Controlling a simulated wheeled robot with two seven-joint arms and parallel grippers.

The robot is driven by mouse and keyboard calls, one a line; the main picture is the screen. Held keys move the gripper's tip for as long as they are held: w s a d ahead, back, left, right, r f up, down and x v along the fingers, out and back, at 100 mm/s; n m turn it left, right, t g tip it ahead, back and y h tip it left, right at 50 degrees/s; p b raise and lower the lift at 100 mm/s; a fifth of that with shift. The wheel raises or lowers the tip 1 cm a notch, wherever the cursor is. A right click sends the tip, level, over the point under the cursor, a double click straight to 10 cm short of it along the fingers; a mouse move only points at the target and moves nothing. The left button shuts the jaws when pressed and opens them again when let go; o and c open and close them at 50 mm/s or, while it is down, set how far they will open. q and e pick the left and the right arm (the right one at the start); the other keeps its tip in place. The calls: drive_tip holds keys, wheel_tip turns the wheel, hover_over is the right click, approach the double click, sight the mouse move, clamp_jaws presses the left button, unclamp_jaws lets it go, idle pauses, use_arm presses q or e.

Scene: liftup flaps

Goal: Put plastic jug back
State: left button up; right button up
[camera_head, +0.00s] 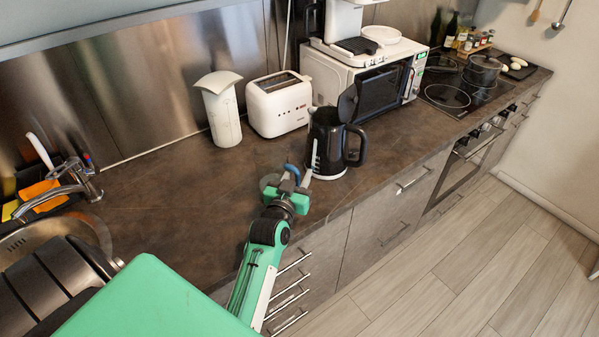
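A black jug-like kettle (326,148) with a raised dark lid and a handle on its right stands upright on the dark counter (170,205). A tall white jug-like container (222,115) with a slanted top stands behind and left of it, against the backsplash. I cannot tell which of the two is the plastic jug. My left gripper (293,180) is low over the counter, just left and in front of the kettle's base. Its fingers are small and partly hidden, so its opening and any contact with the kettle are unclear. My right gripper is not in view.
A white toaster (279,105) stands behind the kettle, and a white microwave (365,75) is to the right, with a coffee machine (343,20) on top. A sink with a faucet (70,180) is at left, a hob (455,90) at far right. The counter's left middle is clear.

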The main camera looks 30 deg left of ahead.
use_arm(q)
drive_tip(key=p+v, duration=0.2)
drive_tip(key=v, duration=0.9)
drive_tip(key=shift+w+d, duration=0.1)
drive_tip(key=d+f+m+g+h, duration=0.25)
drive_tip(key=d+f, duration=0.25)
drive_tip(key=f, duration=0.7)
drive_tip(key=d+f+m+g+h, duration=0.1)
drive_tip(key=d+f+g+h, duration=0.3)
drive_tip(key=f, duration=0.8)
drive_tip(key=s+d+f+g+y, duration=0.1)
drive_tip(key=s+f+g, duration=0.1)
drive_tip(key=s+f, duration=0.55)
drive_tip(key=s+d+f+g, duration=0.1)
drive_tip(key=s+f, duration=0.3)
drive_tip(key=f, duration=0.7)
drive_tip(key=s+a+f+g, duration=0.2)
drive_tip(key=s+f, duration=0.3)
drive_tip(key=s, duration=0.4)
drive_tip(key=s+a+f+m+g+y, duration=0.1)
drive_tip(key=s+a+f+g, duration=0.1)
drive_tip(key=s+f, duration=0.3)
drive_tip(key=s+a+f+g, duration=0.2)
drive_tip(key=s+f, duration=0.4)
drive_tip(key=s, duration=0.8)
drive_tip(key=shift+m+g, duration=0.35)
drive_tip(key=shift+g, duration=0.3)
drive_tip(key=shift+s+f+y, duration=0.1)
drive_tip(key=shift+y, duration=0.15)
